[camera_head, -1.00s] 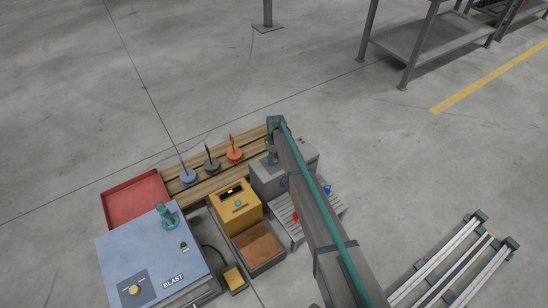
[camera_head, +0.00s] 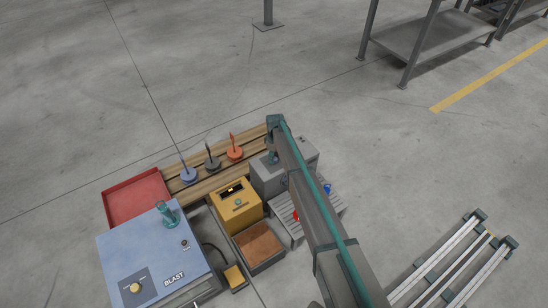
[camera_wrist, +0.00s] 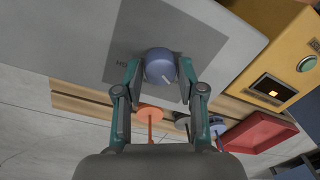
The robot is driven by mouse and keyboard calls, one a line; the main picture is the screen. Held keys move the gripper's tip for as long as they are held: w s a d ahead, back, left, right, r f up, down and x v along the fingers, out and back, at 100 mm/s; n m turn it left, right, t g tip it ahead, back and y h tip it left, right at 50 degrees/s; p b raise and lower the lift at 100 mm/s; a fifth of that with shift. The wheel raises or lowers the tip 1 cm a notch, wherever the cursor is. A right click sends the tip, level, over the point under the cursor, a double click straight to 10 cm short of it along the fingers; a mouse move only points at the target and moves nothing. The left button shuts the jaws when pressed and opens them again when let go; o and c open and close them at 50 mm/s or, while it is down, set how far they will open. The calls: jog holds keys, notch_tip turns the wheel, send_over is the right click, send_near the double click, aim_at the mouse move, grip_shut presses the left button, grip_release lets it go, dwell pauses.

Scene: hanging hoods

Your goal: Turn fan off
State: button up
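A round blue-grey knob (camera_wrist: 160,67) with a pale pointer mark sits on a dark plate on the grey box (camera_wrist: 75,35), near the top middle of the wrist view. In the head view the grey box (camera_head: 300,160) stands under the end of my arm, which hides the knob. No label reading fan is legible.
A yellow box (camera_head: 236,208) with a display stands left of the grey box. A slatted grey tray (camera_head: 285,222) lies in front.

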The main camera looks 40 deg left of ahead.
jog(key=shift+o, duration=1.2)
notch_tip(320, 180, up, 12)
jog(key=shift+w, duration=0.3)
